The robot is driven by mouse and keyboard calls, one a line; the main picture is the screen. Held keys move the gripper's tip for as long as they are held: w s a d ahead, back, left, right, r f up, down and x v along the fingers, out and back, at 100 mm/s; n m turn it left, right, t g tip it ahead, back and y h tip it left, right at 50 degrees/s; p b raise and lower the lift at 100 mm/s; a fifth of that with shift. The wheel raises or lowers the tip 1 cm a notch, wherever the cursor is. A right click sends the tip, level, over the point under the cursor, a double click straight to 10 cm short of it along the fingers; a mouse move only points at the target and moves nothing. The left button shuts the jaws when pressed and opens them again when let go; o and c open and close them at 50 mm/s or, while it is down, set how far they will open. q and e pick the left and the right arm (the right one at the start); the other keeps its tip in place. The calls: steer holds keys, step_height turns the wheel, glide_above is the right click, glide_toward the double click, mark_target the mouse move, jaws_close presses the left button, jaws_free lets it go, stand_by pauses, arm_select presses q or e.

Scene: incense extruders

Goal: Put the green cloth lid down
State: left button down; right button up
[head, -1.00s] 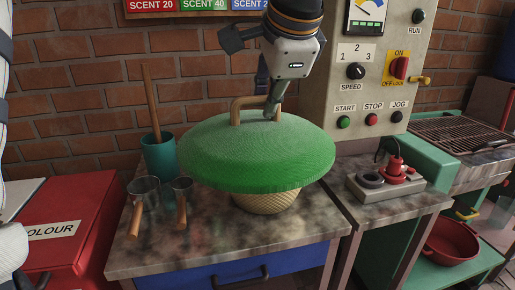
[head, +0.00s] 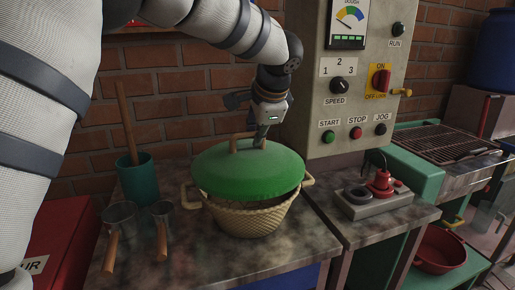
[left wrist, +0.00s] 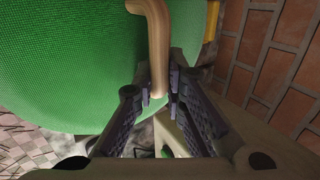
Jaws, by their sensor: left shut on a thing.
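The green cloth lid (head: 245,172) is a round dome with a tan handle (head: 234,145). My left gripper (head: 262,140) is shut on that handle at the lid's top. In the left wrist view the fingers (left wrist: 163,85) close around the handle (left wrist: 154,30), and the lid (left wrist: 70,60) fills the upper left. In the head view the lid lies over the woven basket (head: 245,218), covering its back part. A strip of the basket's inside shows below the lid's front edge. I cannot tell whether the lid touches the rim. My right gripper is not in view.
The basket stands on a stained worktop (head: 190,265). A teal cup (head: 138,182) with a wooden stick and two metal scoops (head: 118,216) are on the left. A control panel (head: 345,110) rises behind right. A grey block with a red device (head: 382,190) stands right.

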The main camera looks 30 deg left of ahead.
mark_target(257, 149)
arm_select(q)
steer(key=shift+w+a+f, duration=0.1)
steer(key=shift+w+f, duration=0.05)
steer(key=shift+f, duration=0.8)
steer(key=shift+w+a+f, duration=0.1)
steer(key=shift+w+f, duration=0.05)
steer(key=shift+f, duration=0.75)
steer(key=shift+f, duration=0.15)
steer(key=c, duration=1.6)
jaws_free()
steer(key=shift+c, duration=0.2)
steer(key=v, duration=1.2)
